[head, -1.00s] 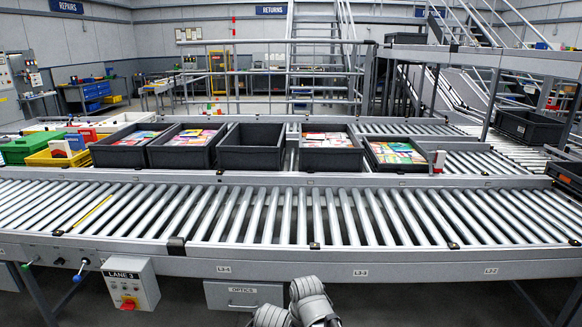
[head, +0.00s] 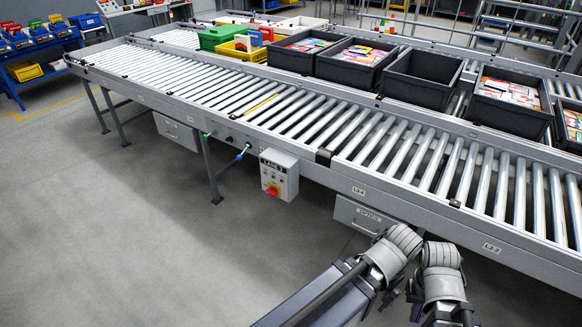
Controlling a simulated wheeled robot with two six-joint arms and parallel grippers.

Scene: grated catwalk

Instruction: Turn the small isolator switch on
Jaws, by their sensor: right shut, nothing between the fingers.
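The small isolator switch (head: 272,189) is a red rotary knob on a yellow plate. It sits low on the front of a light grey box (head: 287,177) labelled LANE 3, fixed to the conveyor's front side. The knob is too small to tell its angle. My right gripper (head: 414,298) is at the bottom, right of the box and well apart from it. It is shut and empty. My left arm (head: 390,254) is folded beside it. The left gripper's jaws are dark and mostly hidden, so I cannot tell their state.
The roller conveyor (head: 340,135) runs across, with its metal edge above the box. A drawer labelled OPTICS (head: 366,216) hangs between the box and my arms. A blue-tipped lever (head: 240,155) is left of the box. The floor (head: 140,230) in front is clear.

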